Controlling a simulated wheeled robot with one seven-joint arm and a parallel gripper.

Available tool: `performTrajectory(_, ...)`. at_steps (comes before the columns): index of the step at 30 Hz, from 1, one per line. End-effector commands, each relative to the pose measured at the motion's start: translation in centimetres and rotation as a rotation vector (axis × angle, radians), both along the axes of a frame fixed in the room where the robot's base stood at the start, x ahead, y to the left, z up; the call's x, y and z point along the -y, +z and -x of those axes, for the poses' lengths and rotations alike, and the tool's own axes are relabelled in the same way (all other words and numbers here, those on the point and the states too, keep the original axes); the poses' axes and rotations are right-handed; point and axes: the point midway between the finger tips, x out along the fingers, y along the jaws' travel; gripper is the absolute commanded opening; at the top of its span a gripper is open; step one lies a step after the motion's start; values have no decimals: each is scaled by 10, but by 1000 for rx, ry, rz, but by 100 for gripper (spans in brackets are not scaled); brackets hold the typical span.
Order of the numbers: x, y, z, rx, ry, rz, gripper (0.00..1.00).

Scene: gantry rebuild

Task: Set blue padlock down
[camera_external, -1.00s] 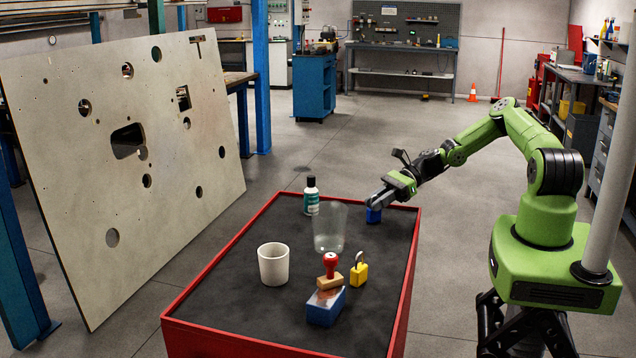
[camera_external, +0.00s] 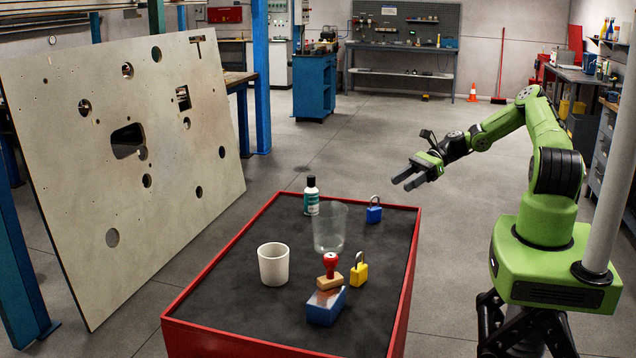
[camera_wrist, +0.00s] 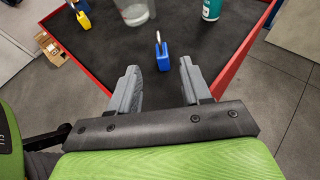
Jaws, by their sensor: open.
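The blue padlock (camera_external: 374,214) stands upright on the dark top of the red-rimmed table (camera_external: 230,318), near its far right corner, with its shackle up. In the wrist view the blue padlock (camera_wrist: 162,58) stands on the dark surface ahead of the fingers, apart from them. My gripper (camera_external: 402,182) is open and empty, in the air above and to the right of the padlock. In the wrist view the two grey fingers of my gripper (camera_wrist: 160,82) are spread with nothing between them.
A large holed panel (camera_external: 110,210) leans at left.

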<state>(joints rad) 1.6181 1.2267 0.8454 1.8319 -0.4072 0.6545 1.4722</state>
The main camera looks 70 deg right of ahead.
Motion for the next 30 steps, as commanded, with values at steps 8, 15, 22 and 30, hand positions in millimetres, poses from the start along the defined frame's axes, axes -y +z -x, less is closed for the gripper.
performTrajectory(8,-22,9,9,-32,173,160,48)
performTrajectory(15,-100,43,33,-43,767,726,48)
performTrajectory(22,-154,120,76,123,1265,1262,48)
performTrajectory(30,-200,195,158,555,1601,1737,48)
